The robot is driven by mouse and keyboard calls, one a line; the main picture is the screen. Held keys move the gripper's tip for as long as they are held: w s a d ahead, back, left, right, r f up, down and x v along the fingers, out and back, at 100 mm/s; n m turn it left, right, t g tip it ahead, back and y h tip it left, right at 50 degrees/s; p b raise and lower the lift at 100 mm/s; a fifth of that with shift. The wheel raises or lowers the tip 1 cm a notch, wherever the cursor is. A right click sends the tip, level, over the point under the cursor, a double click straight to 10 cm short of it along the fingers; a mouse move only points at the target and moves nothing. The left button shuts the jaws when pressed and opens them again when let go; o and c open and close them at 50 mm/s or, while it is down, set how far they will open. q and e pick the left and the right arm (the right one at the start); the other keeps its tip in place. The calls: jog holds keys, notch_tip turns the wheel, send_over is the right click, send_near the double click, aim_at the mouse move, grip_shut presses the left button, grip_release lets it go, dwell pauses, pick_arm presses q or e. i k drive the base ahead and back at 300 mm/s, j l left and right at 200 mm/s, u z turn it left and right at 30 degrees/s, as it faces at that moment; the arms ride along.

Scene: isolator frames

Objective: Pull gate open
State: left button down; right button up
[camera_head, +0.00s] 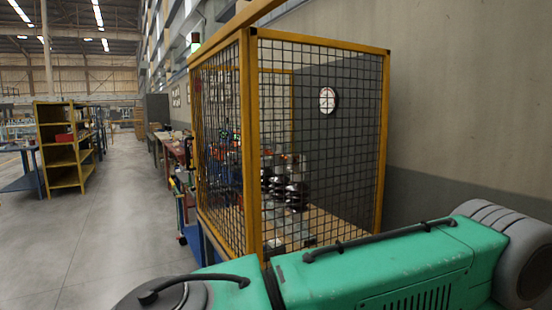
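A yellow-framed cage with dark wire mesh stands at the centre, close in front of me. Its wide mesh panel (345,130) faces me, and a narrower mesh panel (219,140) runs back along the left side. The two meet at a thick yellow corner post (250,130). I cannot tell which panel is the gate, and no open gap shows at the corner. The lower edge of the wide panel is partly hidden. No latch or handle can be made out. Neither of my grippers is in view.
Behind the mesh are dark rounded parts (288,190) and a round white dial (327,100). A grey wall (465,120) stands at the right. A yellow shelf (62,145) and a bench are at the far left. The concrete floor (110,215) left of the cage is clear.

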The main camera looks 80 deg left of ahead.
aim_at(240, 37)
jog(key=k+j+u, duration=0.25)
jog(key=k, duration=0.2)
jog(key=k+j+u, duration=0.4)
jog(key=u, duration=1.8)
jog(key=i+j+z, duration=0.25)
jog(key=z, duration=0.25)
jog(key=i+j+z, duration=0.35)
jog(key=z, duration=0.15)
